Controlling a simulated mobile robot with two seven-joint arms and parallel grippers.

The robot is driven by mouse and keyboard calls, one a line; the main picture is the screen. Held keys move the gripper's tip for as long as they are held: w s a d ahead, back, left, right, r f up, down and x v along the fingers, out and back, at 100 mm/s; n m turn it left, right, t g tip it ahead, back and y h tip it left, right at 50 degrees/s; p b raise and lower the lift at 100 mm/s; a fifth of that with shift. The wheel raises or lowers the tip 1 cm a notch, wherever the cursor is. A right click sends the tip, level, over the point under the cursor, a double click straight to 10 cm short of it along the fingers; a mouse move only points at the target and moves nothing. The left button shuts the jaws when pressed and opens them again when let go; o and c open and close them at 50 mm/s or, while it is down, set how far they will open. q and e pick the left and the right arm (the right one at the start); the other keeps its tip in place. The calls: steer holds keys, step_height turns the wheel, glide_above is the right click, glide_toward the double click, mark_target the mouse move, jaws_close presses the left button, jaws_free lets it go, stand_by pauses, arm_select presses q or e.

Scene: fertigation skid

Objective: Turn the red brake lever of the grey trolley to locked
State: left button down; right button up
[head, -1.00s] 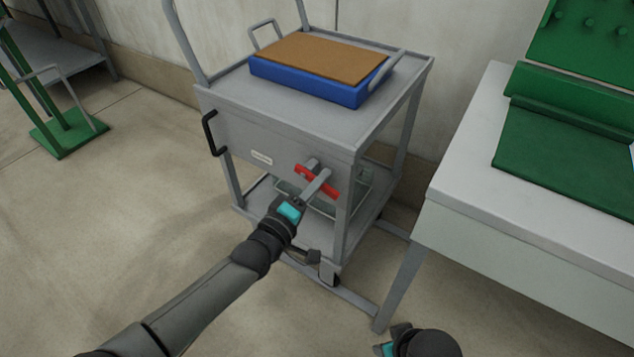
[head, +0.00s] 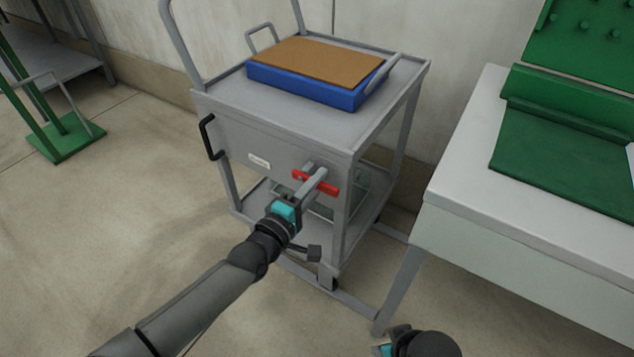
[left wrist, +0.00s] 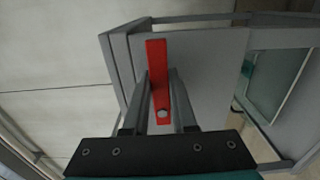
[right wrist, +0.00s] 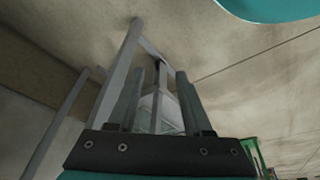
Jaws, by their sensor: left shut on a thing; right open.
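The grey trolley (head: 235,128) stands in the middle of the head view. Its red brake lever (head: 329,187) is on the front panel near the right corner, lying about parallel to the panel's top edge. My left gripper (head: 313,180) is shut on the lever. In the left wrist view the red lever (left wrist: 157,65) runs between my two fingers, with a bolt head at its near end. My right gripper (head: 385,349) is low at the bottom of the head view, open and empty, apart from the trolley.
A blue tray (head: 300,86) with a brown top lies on the trolley. A black handle (head: 207,137) sticks out at the panel's left. A white table (head: 460,185) with a green fixture stands close at the right.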

arm_select(q)
steer(key=c, duration=0.7)
jaws_free()
arm_select(e)
steer(key=shift+s+f, duration=0.1)
steer(key=shift+s, duration=0.05)
arm_select(q)
steer(key=shift+s, duration=0.1)
steer(key=p+v, duration=0.4)
steer(key=v, duration=1.1)
steer(key=shift+r, duration=0.1)
arm_select(e)
steer(key=s+d+f+g, duration=0.1)
steer(key=s+f, duration=0.3)
steer(key=f, duration=0.4)
steer(key=shift+d+f, duration=0.15)
steer(key=shift+d, duration=0.25)
